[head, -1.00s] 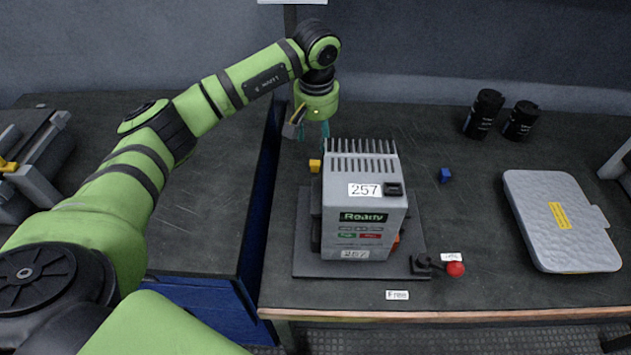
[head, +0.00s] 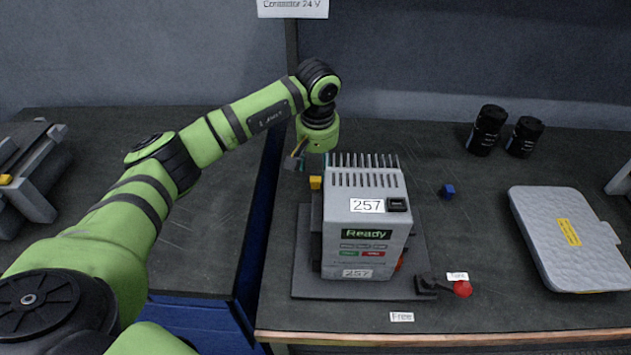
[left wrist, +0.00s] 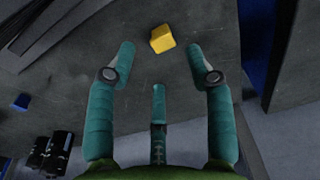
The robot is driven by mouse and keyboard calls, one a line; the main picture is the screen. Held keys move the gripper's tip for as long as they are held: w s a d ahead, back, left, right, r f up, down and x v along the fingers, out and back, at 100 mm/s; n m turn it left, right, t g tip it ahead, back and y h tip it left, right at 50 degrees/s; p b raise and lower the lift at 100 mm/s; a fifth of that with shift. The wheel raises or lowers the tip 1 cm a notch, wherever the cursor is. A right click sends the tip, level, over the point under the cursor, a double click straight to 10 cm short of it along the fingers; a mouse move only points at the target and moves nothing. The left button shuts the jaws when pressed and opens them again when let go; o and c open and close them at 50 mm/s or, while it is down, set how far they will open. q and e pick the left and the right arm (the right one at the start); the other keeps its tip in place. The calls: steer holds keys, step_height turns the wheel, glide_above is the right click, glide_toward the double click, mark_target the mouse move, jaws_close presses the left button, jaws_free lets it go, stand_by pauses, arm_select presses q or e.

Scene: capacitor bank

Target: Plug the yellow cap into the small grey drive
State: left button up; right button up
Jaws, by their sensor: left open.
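The yellow cap (head: 315,182) is a small block on the dark bench, just behind the left rear corner of the grey drive. The grey drive (head: 364,235) is a box with a finned top, a "257" label and a "Ready" screen, on a dark base plate. My left gripper (head: 308,160) is behind the drive, above the cap; its fingers are partly hidden. In the left wrist view my left gripper (left wrist: 160,55) has its teal fingers spread apart and empty, with the yellow cap (left wrist: 162,39) lying beyond the gap between them. My right gripper is not in view.
A lever with a red ball (head: 463,289) sticks out at the plate's right front. A blue block (head: 448,190), two black cylinders (head: 488,130) and a grey case (head: 566,240) are on the right. A gap splits this bench from the left one.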

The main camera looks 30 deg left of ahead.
mark_target(316, 179)
arm_select(q)
steer(key=shift+f, duration=0.15)
steer(key=f, duration=0.4)
steer(key=shift+a+f+p, duration=0.25)
steer(key=shift+a+p, duration=0.05)
steer(key=shift+p, duration=0.1)
steer(key=shift+f, duration=0.15)
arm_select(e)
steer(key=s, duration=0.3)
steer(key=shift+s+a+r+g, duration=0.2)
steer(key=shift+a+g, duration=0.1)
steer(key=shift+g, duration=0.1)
arm_select(q)
steer(key=shift+c, duration=0.4)
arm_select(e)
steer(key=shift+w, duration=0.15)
arm_select(q)
steer(key=c, duration=0.8)
steer(key=shift+w, duration=0.1)
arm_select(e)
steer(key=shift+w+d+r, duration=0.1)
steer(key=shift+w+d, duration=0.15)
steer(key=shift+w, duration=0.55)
